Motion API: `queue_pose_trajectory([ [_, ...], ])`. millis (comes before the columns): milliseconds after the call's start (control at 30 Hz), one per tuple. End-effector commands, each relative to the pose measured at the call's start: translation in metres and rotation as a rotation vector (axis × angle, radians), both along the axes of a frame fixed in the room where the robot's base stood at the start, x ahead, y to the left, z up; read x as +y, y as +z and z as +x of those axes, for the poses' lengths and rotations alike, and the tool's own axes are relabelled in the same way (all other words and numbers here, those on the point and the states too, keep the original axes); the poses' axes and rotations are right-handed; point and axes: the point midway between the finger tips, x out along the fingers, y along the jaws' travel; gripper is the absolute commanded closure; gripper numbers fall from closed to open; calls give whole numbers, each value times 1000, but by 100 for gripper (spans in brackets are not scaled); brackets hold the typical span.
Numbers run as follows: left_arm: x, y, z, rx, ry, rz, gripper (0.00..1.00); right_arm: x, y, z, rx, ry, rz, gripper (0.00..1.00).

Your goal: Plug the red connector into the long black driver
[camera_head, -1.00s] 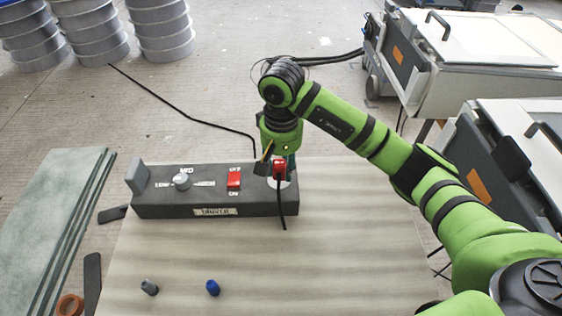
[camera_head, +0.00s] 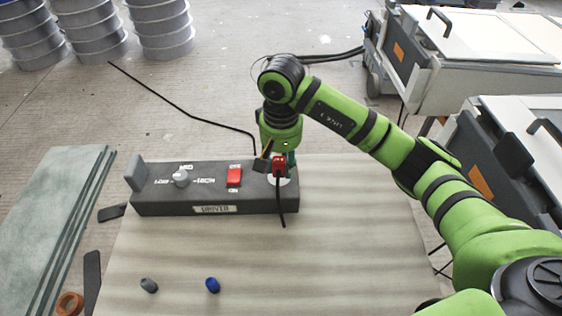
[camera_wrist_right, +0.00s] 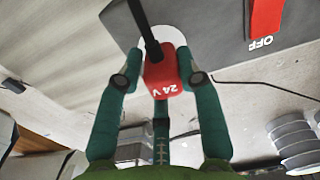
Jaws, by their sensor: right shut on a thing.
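The long black driver (camera_head: 155,203) lies on the table, with a white knob (camera_head: 181,178), a red switch (camera_head: 234,177) and a white round patch at its right end. My right gripper (camera_head: 277,162) is over that right end, shut on the red connector (camera_head: 279,167). In the right wrist view the connector (camera_wrist_right: 164,72) reads "24 V" and sits between two green fingers (camera_wrist_right: 158,80), in front of the white patch (camera_wrist_right: 143,30). Its black cable hangs over the driver's front. I cannot tell whether the connector is seated or just above the patch. My left gripper is not in view.
A grey cap (camera_head: 149,285) and a blue cap (camera_head: 212,285) stand on the front of the table (camera_head: 330,250). Greenish sheets (camera_head: 50,220) lie at the left, near an orange ring (camera_head: 69,304). Pale cases (camera_head: 480,60) stand at the right. The table right of the driver is clear.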

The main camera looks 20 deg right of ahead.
Motion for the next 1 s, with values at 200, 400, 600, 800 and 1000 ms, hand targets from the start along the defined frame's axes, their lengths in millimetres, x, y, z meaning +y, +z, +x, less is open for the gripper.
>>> queue_pose_trajectory([
  [200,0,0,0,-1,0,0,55,0,0,0,-1,-1,0,97],
  [400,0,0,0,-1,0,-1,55,0,0,0,0,-1,0,98],
  [600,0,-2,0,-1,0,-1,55,0,0,0,-1,-1,0,98],
  [800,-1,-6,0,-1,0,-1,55,0,-1,0,-2,-2,0,98],
  [1000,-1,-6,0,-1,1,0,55,0,0,0,-1,-1,0,98],
])
